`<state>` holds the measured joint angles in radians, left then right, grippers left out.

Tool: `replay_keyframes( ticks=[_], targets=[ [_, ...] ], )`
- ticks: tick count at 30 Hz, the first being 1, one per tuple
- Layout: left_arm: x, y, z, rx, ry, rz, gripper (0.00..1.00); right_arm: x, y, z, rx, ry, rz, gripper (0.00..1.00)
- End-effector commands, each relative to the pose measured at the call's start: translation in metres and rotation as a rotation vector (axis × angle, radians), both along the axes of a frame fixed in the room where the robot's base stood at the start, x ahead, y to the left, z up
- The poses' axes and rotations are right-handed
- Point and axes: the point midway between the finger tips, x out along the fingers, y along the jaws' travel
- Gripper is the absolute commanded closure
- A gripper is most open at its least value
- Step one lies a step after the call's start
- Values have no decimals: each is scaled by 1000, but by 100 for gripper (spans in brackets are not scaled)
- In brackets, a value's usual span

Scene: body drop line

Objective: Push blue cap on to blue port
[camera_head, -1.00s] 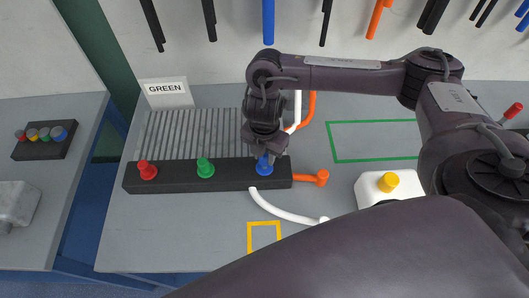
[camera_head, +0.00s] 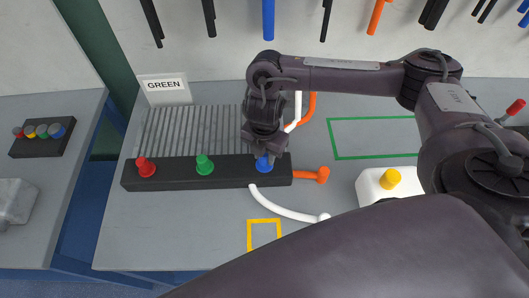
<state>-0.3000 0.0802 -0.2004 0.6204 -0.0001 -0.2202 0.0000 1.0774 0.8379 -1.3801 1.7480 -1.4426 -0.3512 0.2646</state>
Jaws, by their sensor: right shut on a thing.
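The blue cap (camera_head: 264,165) is at the right end of a long black block (camera_head: 232,172). My right gripper (camera_head: 265,152) points down over it and is shut on it. The cap sits at the block's top; the blue port under it is hidden, so I cannot tell how far the cap is seated. A green cap (camera_head: 204,165) stands at the block's middle and a red cap (camera_head: 146,167) at its left end. My left gripper is not in view.
A GREEN sign (camera_head: 164,87) stands behind a ribbed plate (camera_head: 190,130). A white box with a yellow knob (camera_head: 390,178) stands further right. A black strip of small caps (camera_head: 42,138) lies on the left table.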

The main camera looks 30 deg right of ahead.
Motion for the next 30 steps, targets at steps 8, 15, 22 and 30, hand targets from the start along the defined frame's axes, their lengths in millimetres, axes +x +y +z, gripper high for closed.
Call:
replay_keyframes(
  ticks=[8, 15, 22, 30],
  targets=[
    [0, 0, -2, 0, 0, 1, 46, 0, 0, -2, 0, 0, 0, 100],
    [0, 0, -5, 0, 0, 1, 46, 0, 0, -7, 1, 1, 0, 100],
    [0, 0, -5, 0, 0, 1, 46, 0, 0, -9, 1, 1, 0, 59],
    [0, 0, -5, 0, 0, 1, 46, 0, 0, -9, 0, 0, 0, 46]
  ],
)
